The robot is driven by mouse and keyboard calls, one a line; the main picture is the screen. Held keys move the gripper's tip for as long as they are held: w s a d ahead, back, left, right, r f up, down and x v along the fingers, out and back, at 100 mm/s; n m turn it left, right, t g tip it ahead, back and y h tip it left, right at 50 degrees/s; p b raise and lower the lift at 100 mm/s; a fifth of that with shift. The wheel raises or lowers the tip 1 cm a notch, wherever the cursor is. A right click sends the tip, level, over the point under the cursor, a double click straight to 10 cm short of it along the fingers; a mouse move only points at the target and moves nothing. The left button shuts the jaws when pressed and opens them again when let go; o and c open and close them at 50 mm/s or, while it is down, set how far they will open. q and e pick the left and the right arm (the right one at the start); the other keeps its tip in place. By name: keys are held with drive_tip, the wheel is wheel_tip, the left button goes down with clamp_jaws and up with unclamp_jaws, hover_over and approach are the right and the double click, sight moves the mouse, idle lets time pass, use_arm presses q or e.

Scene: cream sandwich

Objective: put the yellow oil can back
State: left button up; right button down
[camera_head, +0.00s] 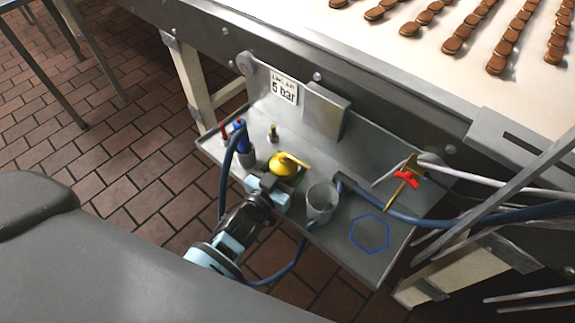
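The yellow oil can (284,166) is over the middle of the grey metal shelf, its thin spout pointing right. My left gripper (276,186) is right at the can's near side, its arm coming in from the lower left. The gripper covers the can's lower part, so I cannot tell whether the fingers are closed on it or whether it touches the shelf. A blue hexagon outline (369,233) is marked on the right part of the shelf and is empty. My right gripper is not in view.
A grey cup (321,203) stands just right of the gripper. A blue-and-grey tool (243,147) and a small brass piece (273,134) are to the left and behind. A red-handled brass valve (406,179) with hoses is at the right. A conveyor with biscuits runs above.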

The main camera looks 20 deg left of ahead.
use_arm(q)
drive_tip(key=shift+f, duration=0.15)
drive_tip(key=o, duration=1.2)
drive_tip(key=shift+c, duration=0.2)
drive_tip(key=shift+s+r, duration=0.1)
drive_tip(key=shift+r, duration=0.1)
drive_tip(key=s+a, duration=0.2)
drive_tip(key=s, duration=0.9)
drive_tip(key=shift+s, duration=0.3)
drive_tip(key=shift+a, duration=0.15)
